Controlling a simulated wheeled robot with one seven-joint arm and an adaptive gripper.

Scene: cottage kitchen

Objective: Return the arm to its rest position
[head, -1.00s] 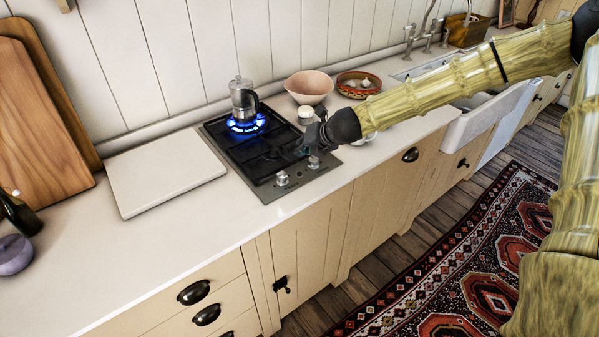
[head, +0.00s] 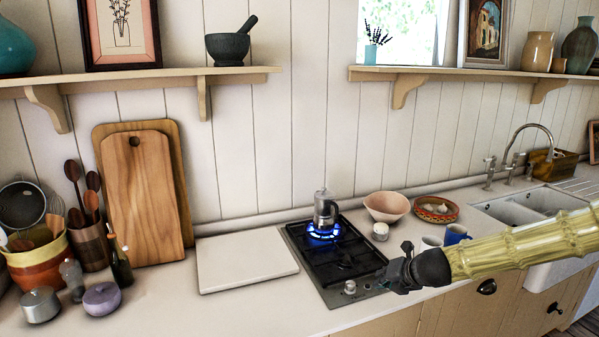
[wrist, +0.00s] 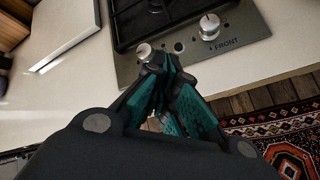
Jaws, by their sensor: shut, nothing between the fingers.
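My gripper (head: 392,276) is at the front right corner of the black gas hob (head: 340,262), at the end of my yellow-green arm, which comes in from the right. In the wrist view my gripper (wrist: 163,78) shows its teal-lined fingers drawn together with nothing between them. Its tips point toward the steel knobs on the hob's front edge; I cannot tell whether they touch. A metal moka pot (head: 325,209) stands upright on the back burner, over a lit blue flame.
A pink bowl (head: 387,206), a patterned dish (head: 436,209) and a blue mug (head: 456,235) stand right of the hob. A white board (head: 246,261) lies left of it. Wooden cutting boards (head: 148,195) lean on the wall. A patterned rug (wrist: 285,130) lies on the floor.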

